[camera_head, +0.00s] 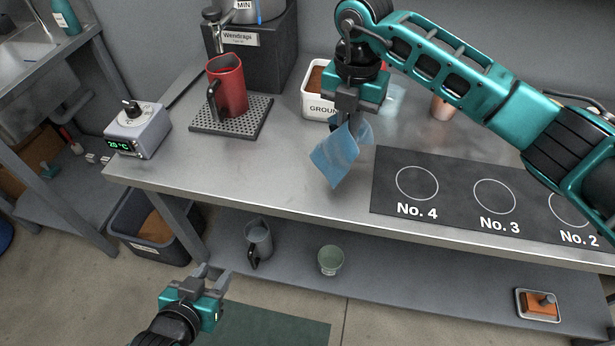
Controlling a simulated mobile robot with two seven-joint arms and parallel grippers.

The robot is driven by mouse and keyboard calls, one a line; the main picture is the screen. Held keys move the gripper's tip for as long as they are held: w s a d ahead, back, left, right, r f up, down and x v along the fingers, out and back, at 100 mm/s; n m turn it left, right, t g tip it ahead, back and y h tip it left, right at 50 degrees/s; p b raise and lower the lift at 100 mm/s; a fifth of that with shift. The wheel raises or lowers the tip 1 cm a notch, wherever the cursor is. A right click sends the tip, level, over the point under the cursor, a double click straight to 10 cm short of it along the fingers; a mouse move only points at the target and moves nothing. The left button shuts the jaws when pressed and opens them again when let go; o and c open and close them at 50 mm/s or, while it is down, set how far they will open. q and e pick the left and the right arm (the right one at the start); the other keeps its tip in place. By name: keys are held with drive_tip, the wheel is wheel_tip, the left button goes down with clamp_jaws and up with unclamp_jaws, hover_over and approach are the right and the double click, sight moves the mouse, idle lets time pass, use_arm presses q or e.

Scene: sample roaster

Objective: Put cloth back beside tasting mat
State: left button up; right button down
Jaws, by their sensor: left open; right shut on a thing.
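A blue cloth (338,156) hangs from my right gripper (347,122), which is shut on it. The cloth is folded over and tilted, just left of the dark tasting mat (390,205). I cannot tell whether its lower corner touches the counter. The mat lies at the right of the counter and shows white circles marked No. 4, No. 3 and No. 2; its right part is hidden by my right arm. My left gripper (212,280) is open and empty, low in front of the counter.
A red jug (227,86) stands on a drip tray (203,126) under the Wendrags boiler (262,60). A white grounds bin (313,100) is behind the cloth. A temperature box (137,131) sits at the left end. The counter (260,175) is clear left of the cloth.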

drive_tip(key=w+a+f+b, duration=0.1)
drive_tip(key=a+b, duration=0.1)
drive_tip(key=a, duration=0.5)
drive_tip(key=shift+w+a+f, duration=0.2)
drive_tip(key=shift+w+f, duration=0.1)
drive_tip(key=shift+f, duration=0.1)
drive_tip(key=shift+w, duration=0.1)
